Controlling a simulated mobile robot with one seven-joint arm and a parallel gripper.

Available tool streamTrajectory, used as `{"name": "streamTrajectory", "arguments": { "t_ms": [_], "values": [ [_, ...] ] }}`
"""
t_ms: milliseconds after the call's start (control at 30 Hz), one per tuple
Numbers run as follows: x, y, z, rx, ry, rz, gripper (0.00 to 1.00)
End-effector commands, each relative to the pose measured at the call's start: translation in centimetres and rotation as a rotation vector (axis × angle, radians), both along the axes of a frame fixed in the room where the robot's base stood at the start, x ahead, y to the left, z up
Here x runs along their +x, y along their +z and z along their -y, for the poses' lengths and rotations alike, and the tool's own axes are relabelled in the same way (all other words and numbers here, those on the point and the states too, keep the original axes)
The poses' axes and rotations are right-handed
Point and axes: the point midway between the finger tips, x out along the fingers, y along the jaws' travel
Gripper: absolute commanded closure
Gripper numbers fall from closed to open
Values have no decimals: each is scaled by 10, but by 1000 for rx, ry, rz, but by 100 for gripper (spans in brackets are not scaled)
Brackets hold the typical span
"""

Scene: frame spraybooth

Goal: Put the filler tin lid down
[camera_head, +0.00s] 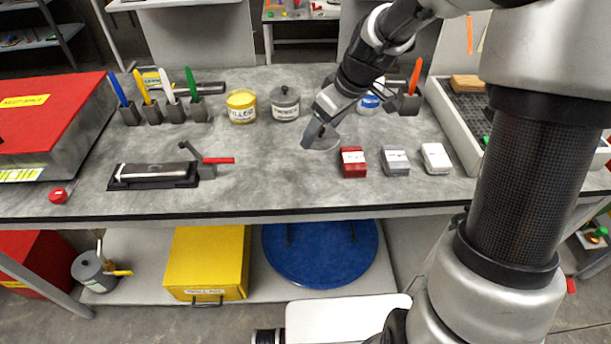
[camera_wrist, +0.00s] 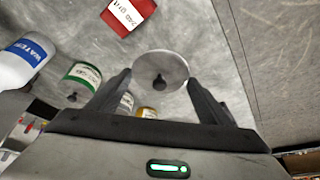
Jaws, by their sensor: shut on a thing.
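The filler tin lid, a round grey disc with a dark knob, is between my fingertips in the wrist view (camera_wrist: 172,66). My gripper (camera_wrist: 158,78) is shut on it. In the head view my gripper (camera_head: 318,137) points down over the middle of the bench, and the lid (camera_head: 327,142) shows partly beside the fingers. I cannot tell whether the lid touches the bench top.
The thinner tin (camera_head: 285,106) stands behind and left of my gripper. Red (camera_head: 354,163), grey (camera_head: 395,162) and white (camera_head: 436,159) blocks sit to the right. A sanding block tool (camera_head: 155,174) lies at left. The bench (camera_head: 270,170) is clear left of the red block.

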Motion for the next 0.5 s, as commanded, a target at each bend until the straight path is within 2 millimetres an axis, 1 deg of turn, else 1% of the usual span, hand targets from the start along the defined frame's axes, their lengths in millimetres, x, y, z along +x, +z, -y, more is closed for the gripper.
{"name": "streamTrajectory", "arguments": {
  "t_ms": [33, 100, 200, 267, 500],
  "values": [
    [12, -18, -13, 3, 116, 3, 49],
    [19, -16, -25, 1, 243, 3, 49],
    [24, -14, -34, -1, 351, 3, 49],
    [25, -17, -36, -1, 382, 1, 49],
    [25, -59, -38, -2, 400, -2, 49]
  ]
}}
